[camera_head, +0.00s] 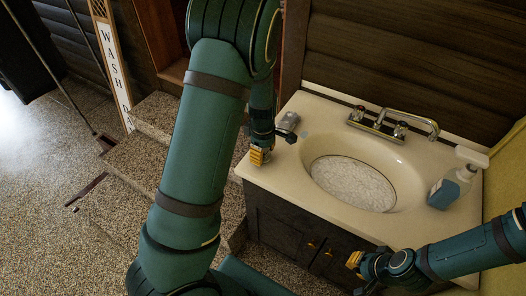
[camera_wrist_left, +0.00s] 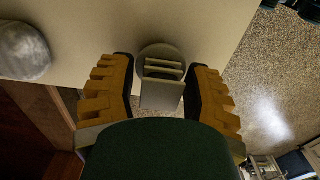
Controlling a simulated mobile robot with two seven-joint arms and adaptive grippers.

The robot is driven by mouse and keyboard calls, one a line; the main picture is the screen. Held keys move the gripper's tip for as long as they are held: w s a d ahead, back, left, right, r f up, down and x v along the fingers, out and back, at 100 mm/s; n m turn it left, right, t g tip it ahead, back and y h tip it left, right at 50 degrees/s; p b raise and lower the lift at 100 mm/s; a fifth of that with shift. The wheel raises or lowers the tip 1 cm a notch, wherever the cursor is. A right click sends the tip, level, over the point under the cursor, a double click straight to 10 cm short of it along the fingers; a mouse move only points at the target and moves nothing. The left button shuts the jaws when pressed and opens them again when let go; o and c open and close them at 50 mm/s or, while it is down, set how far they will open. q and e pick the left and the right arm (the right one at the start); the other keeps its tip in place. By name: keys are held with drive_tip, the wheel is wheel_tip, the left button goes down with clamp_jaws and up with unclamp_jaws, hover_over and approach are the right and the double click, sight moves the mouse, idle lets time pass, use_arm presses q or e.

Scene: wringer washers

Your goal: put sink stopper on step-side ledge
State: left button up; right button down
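The sink stopper (camera_wrist_left: 161,88), a grey round disc with a slotted, box-like part, shows in the left wrist view at the corner of the pale countertop. My left gripper (camera_wrist_left: 160,85) has one yellow finger on each side of it, with narrow gaps showing, so it looks open around the stopper. In the head view, my left gripper (camera_head: 261,156) points down at the counter's left front corner, and I cannot make out the stopper there. My right gripper (camera_head: 355,270) is low in front of the cabinet; its finger opening is unclear. Stone-like steps (camera_head: 131,157) lie left of the cabinet.
The counter (camera_head: 300,178) holds an oval basin (camera_head: 352,182), a chrome faucet (camera_head: 380,124) and a blue soap bottle (camera_head: 445,190). A grey rounded object (camera_head: 290,119) sits at the back left, close to my left gripper. Open speckled floor (camera_head: 50,150) lies farther left.

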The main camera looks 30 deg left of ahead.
use_arm(q)
wheel_tip(320, 180, up, 12)
drive_tip(key=p, duration=0.4)
drive_tip(key=shift+r, duration=0.2)
drive_tip(key=shift+s, duration=0.1)
idle(0.5)
